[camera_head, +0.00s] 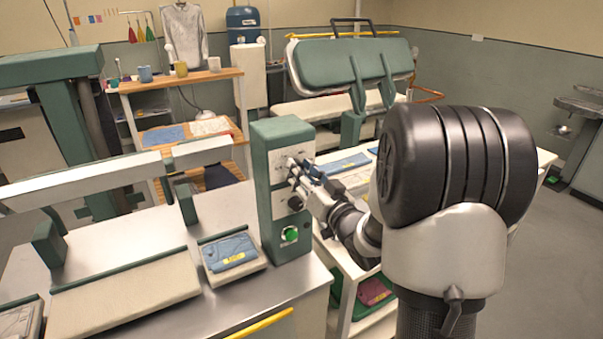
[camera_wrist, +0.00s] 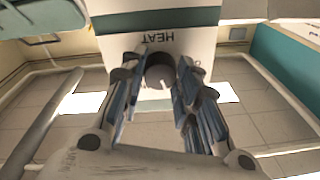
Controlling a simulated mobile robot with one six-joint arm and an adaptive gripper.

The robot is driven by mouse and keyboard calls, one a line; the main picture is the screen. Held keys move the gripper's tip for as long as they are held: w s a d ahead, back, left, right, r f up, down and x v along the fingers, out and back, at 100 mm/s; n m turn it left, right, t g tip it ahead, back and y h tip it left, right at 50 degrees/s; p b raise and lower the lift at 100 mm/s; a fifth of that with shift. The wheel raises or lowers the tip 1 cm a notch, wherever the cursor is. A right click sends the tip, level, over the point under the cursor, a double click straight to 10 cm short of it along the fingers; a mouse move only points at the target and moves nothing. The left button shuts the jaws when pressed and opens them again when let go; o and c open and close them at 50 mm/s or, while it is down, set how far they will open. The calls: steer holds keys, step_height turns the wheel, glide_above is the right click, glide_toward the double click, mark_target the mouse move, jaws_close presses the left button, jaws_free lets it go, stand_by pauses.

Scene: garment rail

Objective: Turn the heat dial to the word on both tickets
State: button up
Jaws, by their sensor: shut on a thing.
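A green and white control box (camera_head: 268,185) stands at the right end of the steel bench. My gripper (camera_head: 304,174) reaches its upper face from the right. In the wrist view the upside-down word HEAT (camera_wrist: 170,38) is printed above the dark round heat dial (camera_wrist: 160,70). My gripper's fingers (camera_wrist: 158,92) lie on both sides of the dial and are shut on it. The dial's setting words are too small or hidden to read. A yellow ticket (camera_head: 236,259) lies on a folded blue garment (camera_head: 226,249) left of the box; its word is unreadable. I cannot tell which other label is the second ticket.
Below the dial are a black knob (camera_head: 295,203) and a green button (camera_head: 290,235). A steel bench (camera_head: 190,300) with a pressing unit (camera_head: 125,287) is at left. A trolley right of the box holds a dark red garment (camera_head: 372,291). Open floor (camera_head: 480,240) lies at right.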

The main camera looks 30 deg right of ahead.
steer(key=m+h, duration=0.1)
steer(key=m, duration=0.4)
steer(key=m+p, duration=0.1)
steer(key=m, duration=0.3)
steer(key=shift+a+m+h, duration=0.1)
steer(key=shift+m+h, duration=0.3)
steer(key=o, duration=1.1)
steer(key=s, duration=0.7)
steer(key=shift+s+a+f, duration=0.1)
steer(key=shift+s+f, duration=0.2)
steer(key=shift+f, duration=0.05)
